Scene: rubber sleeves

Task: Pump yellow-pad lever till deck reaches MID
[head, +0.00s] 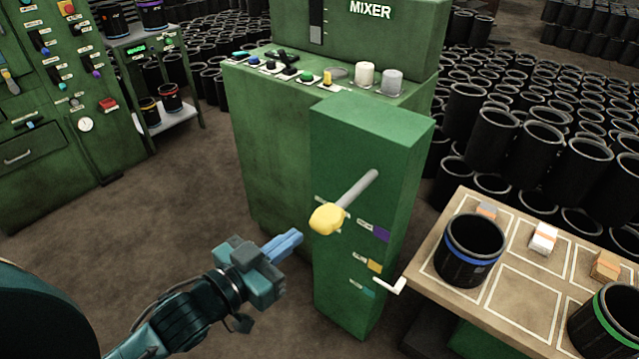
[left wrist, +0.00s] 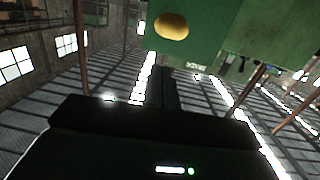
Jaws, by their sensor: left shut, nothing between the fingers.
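A grey lever with a yellow pad (head: 328,219) sticks out from the front of a green post (head: 340,290). The pad also shows in the left wrist view (left wrist: 171,26). My left gripper (head: 298,236) is shut and empty, just left of and a little below the pad, apparently apart from it. The deck (head: 515,295) is a tan board right of the post. A white pointer (head: 396,285) at its left edge lies between the heights of the yellow tag (head: 374,265) and the teal tag (head: 367,292). A purple tag (head: 380,233) is higher. Their lettering is too small to read.
A blue-banded black sleeve (head: 470,250) and a green-banded one (head: 605,320) stand on the deck with small blocks. The green mixer cabinet (head: 275,130) stands behind the post. Many black sleeves fill the back right. Floor left of the post is clear.

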